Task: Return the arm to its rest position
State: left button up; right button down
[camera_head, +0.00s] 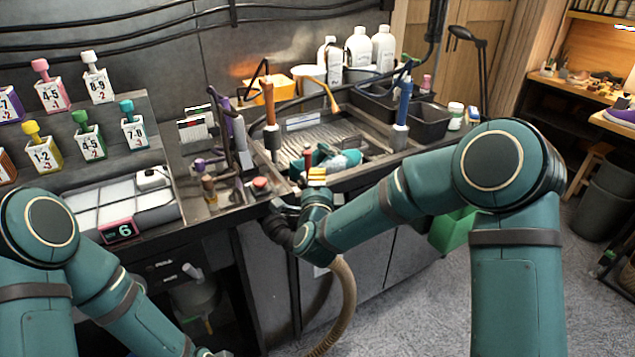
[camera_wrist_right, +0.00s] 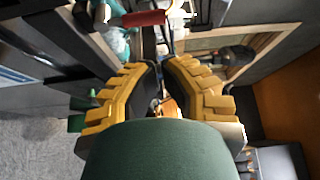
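My right arm reaches from the right across the front of the sink counter in the head view. Its gripper (camera_head: 317,176) is by the sink's front edge, with yellow fingers close together and little detail showing. In the right wrist view the yellow fingers (camera_wrist_right: 163,75) lean toward each other with a narrow gap, and I see nothing held between them. Whether they count as open or shut is unclear. My left arm hangs low at the lower left of the head view; its gripper is below the frame.
The sink (camera_head: 365,125) holds a teal item (camera_head: 345,160) near my right gripper. A red-handled tool (camera_wrist_right: 143,18) shows beyond the fingers in the wrist view. White bottles (camera_head: 358,47) stand behind the sink. A hose (camera_head: 342,300) hangs below the right wrist. Open floor lies at right.

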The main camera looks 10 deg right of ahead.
jog(key=shift+w, duration=0.1)
jog(key=s+a+f+n+g+y, duration=0.1)
jog(key=s+f+n+g+y, duration=0.3)
jog(key=f, duration=0.6)
jog(key=s+f+n+g+y, duration=0.1)
jog(key=s+f+n+g, duration=0.2)
jog(key=s+f+n, duration=0.5)
jog(key=s+f+n+g+y, duration=0.1)
jog(key=s+f+n+g, duration=0.2)
jog(key=s+f, duration=0.4)
jog(key=s+f+n+g+y, duration=0.1)
jog(key=s+f+n+g, duration=0.1)
jog(key=s+f+g, duration=0.4)
jog(key=s, duration=0.5)
jog(key=shift+s+d+f+n, duration=0.15)
jog(key=shift+d+f+n, duration=0.2)
jog(key=shift+d+n, duration=0.05)
